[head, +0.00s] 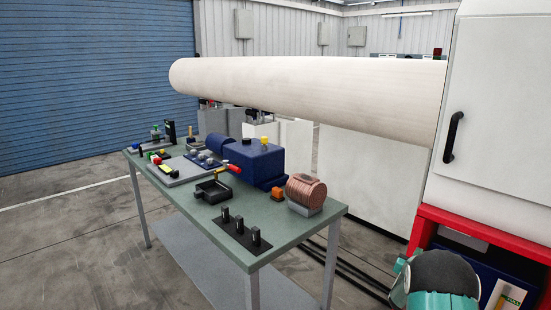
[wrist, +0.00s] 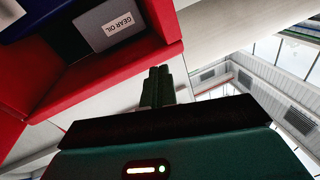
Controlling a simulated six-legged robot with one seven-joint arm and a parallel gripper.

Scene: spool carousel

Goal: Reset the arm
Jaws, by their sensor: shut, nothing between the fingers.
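My gripper (wrist: 158,84) shows in the wrist view, its two dark fingers pressed together with nothing between them. It points up in that picture, beside a red frame (wrist: 75,95) that stands to its left, and I see no contact with it. In the head view, a teal and black part of my arm shows at the bottom right corner, close to the white cabinet's red base (head: 480,235). The fingers cannot be made out in the head view.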

